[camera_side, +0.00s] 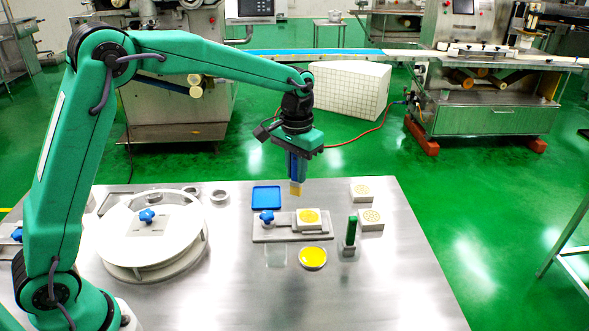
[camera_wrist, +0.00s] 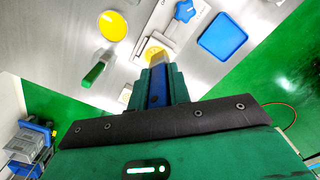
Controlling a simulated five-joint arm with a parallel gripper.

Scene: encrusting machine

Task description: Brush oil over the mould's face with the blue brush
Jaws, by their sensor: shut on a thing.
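My gripper (camera_side: 297,168) points down above the work table and is shut on the blue brush, whose pale yellow bristles (camera_side: 296,189) hang below it. In the wrist view the blue handle (camera_wrist: 157,88) shows between the jaws. The mould (camera_side: 309,219), with a round yellow face, sits on a grey fixture plate (camera_side: 262,234) below the brush. The bristle tip is above the mould and apart from it. In the wrist view the bristles partly cover the mould's face (camera_wrist: 154,51). A round dish of yellow oil (camera_side: 312,257) stands in front of the fixture.
A green-handled brush (camera_side: 352,231) stands upright in a holder right of the fixture. A blue tray (camera_side: 266,197) lies behind it, and a blue knob (camera_side: 267,217) sits on its left. Two pale moulds (camera_side: 361,193) (camera_side: 370,219) are at right. A large round disc (camera_side: 150,232) fills the left.

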